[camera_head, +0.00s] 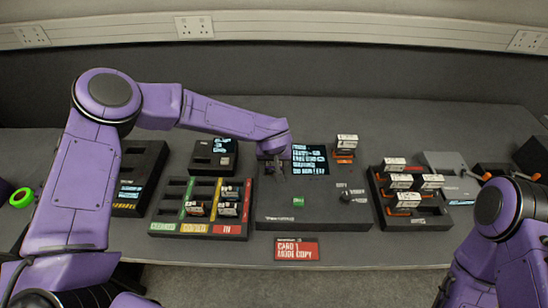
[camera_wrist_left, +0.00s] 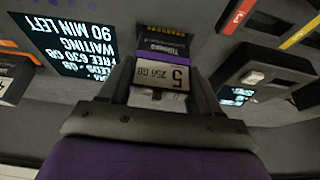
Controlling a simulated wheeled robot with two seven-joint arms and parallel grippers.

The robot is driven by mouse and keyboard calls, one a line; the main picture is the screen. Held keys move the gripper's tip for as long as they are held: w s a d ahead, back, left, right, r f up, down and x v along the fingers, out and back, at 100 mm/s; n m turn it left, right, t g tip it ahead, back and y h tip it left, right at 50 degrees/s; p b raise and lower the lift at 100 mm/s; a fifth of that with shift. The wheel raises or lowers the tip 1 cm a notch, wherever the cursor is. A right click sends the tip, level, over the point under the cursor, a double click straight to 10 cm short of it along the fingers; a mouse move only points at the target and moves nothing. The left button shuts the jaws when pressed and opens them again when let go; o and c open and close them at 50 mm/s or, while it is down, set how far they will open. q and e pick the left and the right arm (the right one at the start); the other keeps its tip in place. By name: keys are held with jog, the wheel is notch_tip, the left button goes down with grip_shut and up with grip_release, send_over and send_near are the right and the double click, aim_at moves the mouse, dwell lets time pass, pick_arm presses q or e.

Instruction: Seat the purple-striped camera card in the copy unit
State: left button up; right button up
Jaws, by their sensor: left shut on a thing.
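The copy unit (camera_head: 310,212) is a dark box in the middle of the desk with a lit screen (camera_head: 310,159) and a knob. My left gripper (camera_head: 277,170) reaches down over its back left part. In the left wrist view the gripper (camera_wrist_left: 160,98) is shut on the camera card (camera_wrist_left: 160,74), which has a white "5 256 GB" label and a purple stripe. The card's far end points at a dark surface with small text; I cannot tell whether it is in a slot. In the head view the gripper hides the card. My right arm shows at the lower right, its gripper not visible.
A sorting tray (camera_head: 168,205) with green, yellow and red strips holds several cards to the left. A dark tray (camera_head: 432,221) with several white-and-orange cards stands right. A red sign (camera_head: 297,250) lies in front.

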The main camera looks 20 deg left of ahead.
pick_arm(q)
jog(key=shift+f+p, duration=0.45)
jog(key=shift+f, duration=0.4)
dwell(0.9)
jog(key=o, duration=1.3)
jog(key=shift+r, duration=0.1)
notch_tip(320, 180, up, 5)
jog(key=p, duration=0.6)
jog(key=shift+r, duration=1.2)
jog(key=shift+f, duration=0.1)
